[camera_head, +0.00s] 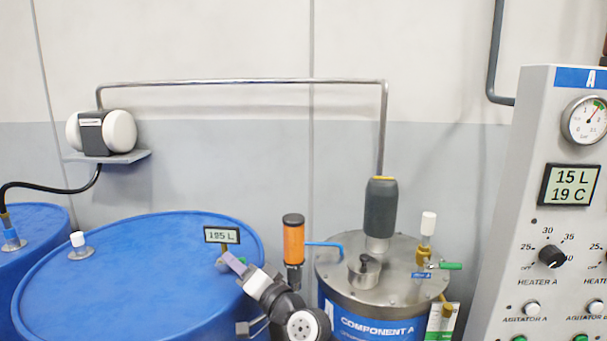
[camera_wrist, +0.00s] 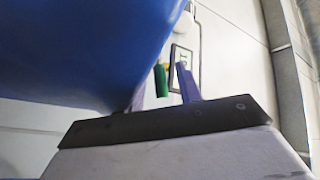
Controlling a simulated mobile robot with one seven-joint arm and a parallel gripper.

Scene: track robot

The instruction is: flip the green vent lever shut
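A green lever (camera_head: 450,266) sticks out level to the right from a brass valve (camera_head: 424,256) on the steel lid of the Component A tank. A second, small green part (camera_head: 242,258) shows on the blue drum below the 185 L display, partly hidden by my gripper (camera_head: 231,260). I cannot tell from the labels which is the vent lever. In the wrist view, a green handle (camera_wrist: 160,80) appears between the purple fingers of my gripper (camera_wrist: 162,85). The fingers are apart, and no contact is clear. The left finger is partly hidden.
The blue drum (camera_head: 120,270) is close beside my gripper and fills the upper left of the wrist view (camera_wrist: 80,50). An orange cylinder (camera_head: 293,242) and a blue handle (camera_head: 324,245) stand right of my gripper. The control panel (camera_head: 520,200) is at far right.

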